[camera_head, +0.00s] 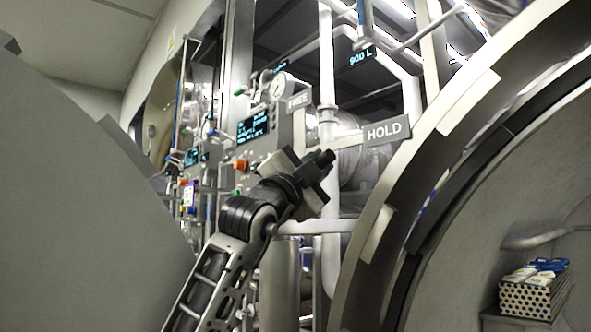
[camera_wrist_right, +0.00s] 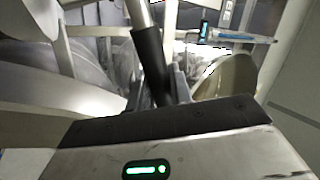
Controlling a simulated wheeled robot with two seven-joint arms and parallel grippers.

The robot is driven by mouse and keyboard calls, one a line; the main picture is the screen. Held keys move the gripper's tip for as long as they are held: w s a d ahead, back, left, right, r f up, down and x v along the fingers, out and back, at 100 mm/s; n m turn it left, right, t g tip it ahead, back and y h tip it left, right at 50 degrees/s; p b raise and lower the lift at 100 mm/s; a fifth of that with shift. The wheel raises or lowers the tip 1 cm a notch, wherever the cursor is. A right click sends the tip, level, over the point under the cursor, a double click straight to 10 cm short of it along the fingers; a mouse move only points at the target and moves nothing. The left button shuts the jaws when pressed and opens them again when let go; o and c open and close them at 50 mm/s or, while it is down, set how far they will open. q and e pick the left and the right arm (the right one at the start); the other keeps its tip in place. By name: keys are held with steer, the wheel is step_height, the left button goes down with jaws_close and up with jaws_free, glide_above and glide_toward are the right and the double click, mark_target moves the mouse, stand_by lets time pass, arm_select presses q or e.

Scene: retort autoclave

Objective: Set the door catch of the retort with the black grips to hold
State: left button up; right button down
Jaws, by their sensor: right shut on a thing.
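The black grip (camera_head: 326,158) sticks out past the fingers in the head view. In the right wrist view the black grip (camera_wrist_right: 150,60) sits on a pale metal rod (camera_wrist_right: 138,14) and runs down between the fingers. The fingers hide much of the catch, so its exact setting cannot be told. My left gripper is not in view.
The open retort's round rim (camera_head: 440,165) curves close on the right, with a perforated crate (camera_head: 530,300) inside. A large grey round panel (camera_head: 85,200) fills the left. A control box (camera_head: 258,128) with a display and gauge stands behind my gripper, with pipes around it.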

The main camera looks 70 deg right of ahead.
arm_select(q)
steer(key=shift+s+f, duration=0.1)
arm_select(e)
steer(key=shift+s+f, duration=0.1)
steer(key=shift+s, duration=0.05)
steer(key=c, duration=1.3)
jaws_free()
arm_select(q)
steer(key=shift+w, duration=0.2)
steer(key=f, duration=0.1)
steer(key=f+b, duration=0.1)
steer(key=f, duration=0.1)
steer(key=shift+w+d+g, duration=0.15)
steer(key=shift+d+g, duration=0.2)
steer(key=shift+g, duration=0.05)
arm_select(e)
steer(key=v, duration=0.7)
steer(key=shift+a+f, duration=0.15)
steer(key=shift+a, duration=0.1)
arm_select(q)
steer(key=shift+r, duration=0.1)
